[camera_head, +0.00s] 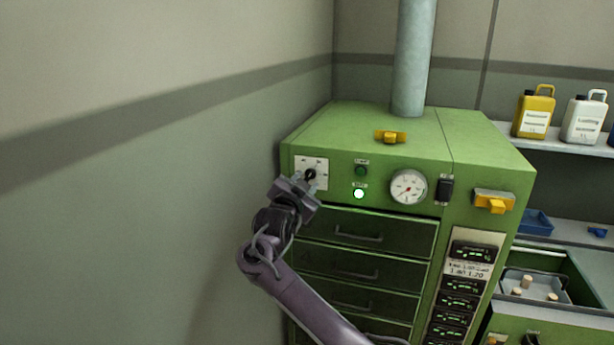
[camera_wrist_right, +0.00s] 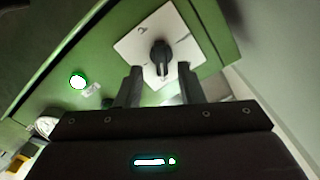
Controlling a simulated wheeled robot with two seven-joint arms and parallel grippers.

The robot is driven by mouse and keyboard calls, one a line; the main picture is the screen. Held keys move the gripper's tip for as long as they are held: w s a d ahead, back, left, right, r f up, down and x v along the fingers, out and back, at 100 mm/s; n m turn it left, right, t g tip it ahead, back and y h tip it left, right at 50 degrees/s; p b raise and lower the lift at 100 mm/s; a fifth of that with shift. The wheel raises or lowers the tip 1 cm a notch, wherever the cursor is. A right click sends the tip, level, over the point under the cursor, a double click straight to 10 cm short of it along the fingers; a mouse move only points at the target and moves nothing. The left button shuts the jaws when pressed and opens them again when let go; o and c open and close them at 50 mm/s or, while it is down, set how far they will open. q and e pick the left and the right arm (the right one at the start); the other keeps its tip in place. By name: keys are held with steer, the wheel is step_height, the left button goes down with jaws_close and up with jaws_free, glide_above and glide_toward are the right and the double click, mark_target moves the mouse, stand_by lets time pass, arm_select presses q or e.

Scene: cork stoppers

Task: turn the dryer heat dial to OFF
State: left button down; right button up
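The green dryer cabinet (camera_head: 380,130) stands in the corner. Its heat dial (camera_head: 311,174) is a black knob on a white plate (camera_head: 300,166) at the upper left of the front. In the right wrist view the dial (camera_wrist_right: 161,58) shows on its plate (camera_wrist_right: 140,45), just beyond my fingertips. The small markings on the plate are not readable. My right gripper (camera_head: 306,183) is at the plate; in the wrist view its two fingers (camera_wrist_right: 160,80) are apart, one on either side of the dial's line, with nothing clearly clamped between them. My left gripper is not in view.
Right of the dial are a dark green button (camera_head: 361,171), a lit button (camera_head: 359,193), a round gauge (camera_head: 408,187) and a black switch (camera_head: 445,190). Drawers (camera_head: 360,232) lie below. A wall (camera_head: 150,200) stands close on the left. Shelves with jugs (camera_head: 534,112) are at right.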

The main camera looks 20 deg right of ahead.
mark_target(310, 176)
steer(key=shift+x, duration=1.05)
steer(key=shift+w+d, duration=0.1)
steer(key=shift+w, duration=0.15)
jaws_close()
